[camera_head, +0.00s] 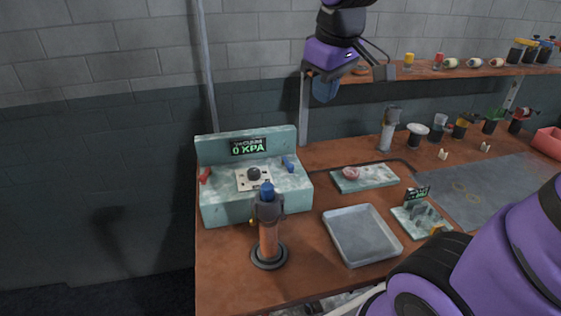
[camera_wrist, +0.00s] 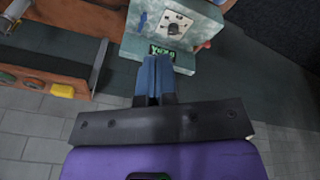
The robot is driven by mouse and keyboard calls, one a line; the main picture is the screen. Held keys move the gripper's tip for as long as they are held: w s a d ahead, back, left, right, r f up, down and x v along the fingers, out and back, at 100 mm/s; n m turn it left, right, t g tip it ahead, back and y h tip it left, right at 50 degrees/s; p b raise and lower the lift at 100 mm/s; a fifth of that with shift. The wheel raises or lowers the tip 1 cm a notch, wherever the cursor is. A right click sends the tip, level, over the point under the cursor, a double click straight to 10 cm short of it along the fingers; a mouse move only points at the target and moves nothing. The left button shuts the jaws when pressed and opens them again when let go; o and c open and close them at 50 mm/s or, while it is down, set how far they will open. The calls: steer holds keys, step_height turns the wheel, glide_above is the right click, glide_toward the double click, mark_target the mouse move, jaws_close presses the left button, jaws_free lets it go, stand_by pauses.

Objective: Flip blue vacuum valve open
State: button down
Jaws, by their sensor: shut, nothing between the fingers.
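The blue vacuum valve (camera_head: 288,163) is a small blue lever on the right side of the pale green vacuum station (camera_head: 225,208). In the wrist view the same blue valve (camera_wrist: 142,21) shows at the station's left side, beyond my fingertips. The station's display (camera_head: 248,146) reads "VACUUM 0 KPA". My gripper (camera_head: 325,90) is up in the air behind and right of the station, well apart from the valve. Its blue fingers are closed together in the wrist view (camera_wrist: 155,62), with nothing between them.
A red lever (camera_head: 205,175) and a black knob (camera_head: 253,174) are also on the station. An upright burner (camera_head: 268,228) with a blue top stands in front. A grey tray (camera_head: 361,236) lies to the right. A shelf (camera_head: 440,72) with small jars runs along the wall near my gripper.

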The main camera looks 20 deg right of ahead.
mark_target(287, 163)
steer(key=w+a+f+n+g+h, duration=0.1)
steer(key=w+a+f+n, duration=0.1)
steer(key=w+f, duration=0.4)
steer(key=w+a+f+n+g+h, duration=0.1)
steer(key=w+f+n+g, duration=0.1)
steer(key=w+f+n, duration=0.2)
steer(key=w+a+f+n+g+h, duration=0.1)
steer(key=w+a+f+n, duration=0.1)
steer(key=w+f, duration=0.8)
steer(key=w+n, duration=0.1)
steer(key=w, duration=0.3)
steer(key=shift+a+n, duration=0.35)
steer(key=shift+n, duration=0.05)
steer(key=x, duration=1)
steer(key=shift+s+d+f, duration=0.1)
steer(key=shift+s+d, duration=0.1)
steer(key=shift+d, duration=0.05)
steer(key=shift+s+d, duration=0.2)
steer(key=shift+d, duration=0.35)
steer(key=shift+s+d, duration=0.2)
steer(key=shift+d, duration=0.4)
steer(key=shift+s+d, duration=0.2)
steer(key=shift+d, duration=0.45)
